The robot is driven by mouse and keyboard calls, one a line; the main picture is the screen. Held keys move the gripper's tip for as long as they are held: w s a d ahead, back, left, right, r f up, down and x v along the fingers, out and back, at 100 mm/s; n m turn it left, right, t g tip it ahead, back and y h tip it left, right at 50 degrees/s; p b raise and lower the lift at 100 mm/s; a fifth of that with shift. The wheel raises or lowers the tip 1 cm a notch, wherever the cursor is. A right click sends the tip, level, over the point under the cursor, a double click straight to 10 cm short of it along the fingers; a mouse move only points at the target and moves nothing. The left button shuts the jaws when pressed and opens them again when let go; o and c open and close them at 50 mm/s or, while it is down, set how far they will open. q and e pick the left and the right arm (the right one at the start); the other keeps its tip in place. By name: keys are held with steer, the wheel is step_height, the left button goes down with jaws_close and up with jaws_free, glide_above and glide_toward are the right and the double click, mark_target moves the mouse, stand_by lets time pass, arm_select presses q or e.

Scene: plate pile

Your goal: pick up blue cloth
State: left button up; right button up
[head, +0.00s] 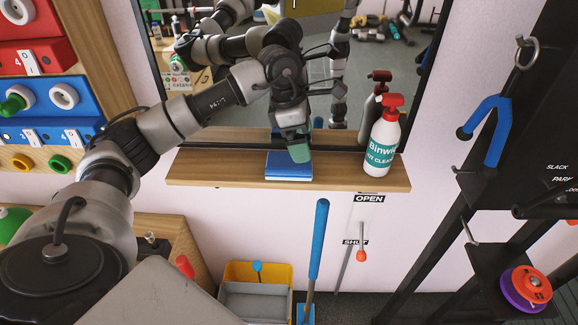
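The blue cloth (280,168), a flat folded square, lies on the wooden shelf (225,173) below the mirror. My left arm comes in from the left, and its gripper (299,153) points down over the right part of the cloth. The greenish fingertips hide some of the cloth's far right part. I cannot tell whether they touch it or whether they are open. My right gripper is not in view.
A white spray bottle (381,145) with a red top stands on the shelf to the right of the cloth. The mirror (340,105) rises behind the shelf and reflects my arm. Below are a blue-handled tool (318,240) and a yellow bin (285,272).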

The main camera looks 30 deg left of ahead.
mark_target(289, 160)
arm_select(q)
steer(key=shift+y, duration=0.9)
steer(key=a, duration=0.2)
steer(key=a+r, duration=0.1)
steer(key=shift+s+a+r, duration=0.15)
steer(key=shift+s+a, duration=0.05)
steer(key=shift+a, duration=0.4)
steer(key=f, duration=0.3)
steer(key=f+p, duration=0.1)
steer(key=f, duration=0.1)
steer(key=shift+w+d+f, duration=0.1)
steer(key=shift+d+f, duration=0.1)
steer(key=shift+d, duration=0.1)
steer(key=f, duration=0.1)
steer(key=f+p, duration=0.1)
steer(key=f, duration=0.2)
steer(key=shift+d+f+p, duration=0.15)
steer(key=shift+d+p, duration=0.1)
steer(key=shift+p, duration=0.1)
steer(key=shift+w+f, duration=0.1)
steer(key=shift+f, duration=0.35)
steer(key=c, duration=1)
steer(key=shift+c, duration=0.2)
steer(key=shift+r, duration=0.1)
